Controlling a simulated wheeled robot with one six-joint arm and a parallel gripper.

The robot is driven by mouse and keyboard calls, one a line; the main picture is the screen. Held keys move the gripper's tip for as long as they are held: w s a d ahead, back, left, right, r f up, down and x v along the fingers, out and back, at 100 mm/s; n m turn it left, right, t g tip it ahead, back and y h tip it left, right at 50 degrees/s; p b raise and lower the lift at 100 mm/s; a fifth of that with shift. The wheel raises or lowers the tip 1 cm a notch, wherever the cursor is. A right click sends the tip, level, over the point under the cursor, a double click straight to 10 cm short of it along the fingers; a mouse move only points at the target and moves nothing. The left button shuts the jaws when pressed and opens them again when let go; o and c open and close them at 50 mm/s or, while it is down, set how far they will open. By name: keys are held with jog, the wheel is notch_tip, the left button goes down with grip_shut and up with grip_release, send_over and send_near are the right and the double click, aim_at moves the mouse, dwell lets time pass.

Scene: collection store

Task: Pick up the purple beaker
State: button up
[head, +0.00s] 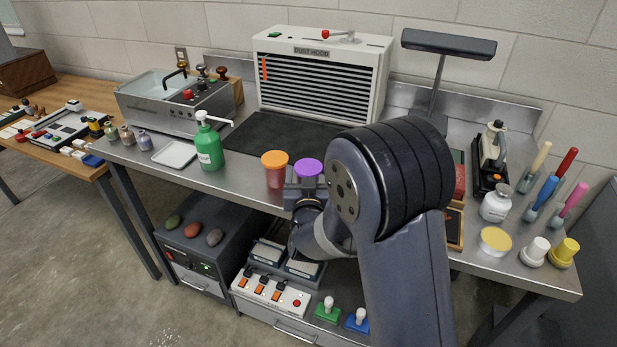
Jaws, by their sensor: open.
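The purple beaker (308,168) stands on the steel bench. Only its round purple top shows; its lower part is hidden behind my gripper. My gripper (305,185) is at the bench's front edge, directly in front of the purple beaker, and is open. Its fingertips are hard to make out, and I cannot tell whether they touch the beaker or reach around it. An orange beaker (275,172) stands close on the left of the purple one.
A green pump bottle (208,148) stands further left. The dust hood (320,75) and a dark mat (265,135) are behind. My arm covers the bench to the right of the beaker. Jars and tools, including a white jar (495,205), crowd the right end.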

jog(key=shift+w, duration=1.05)
jog(key=c, duration=0.7)
jog(key=shift+c, duration=0.3)
jog(key=shift+r, duration=0.2)
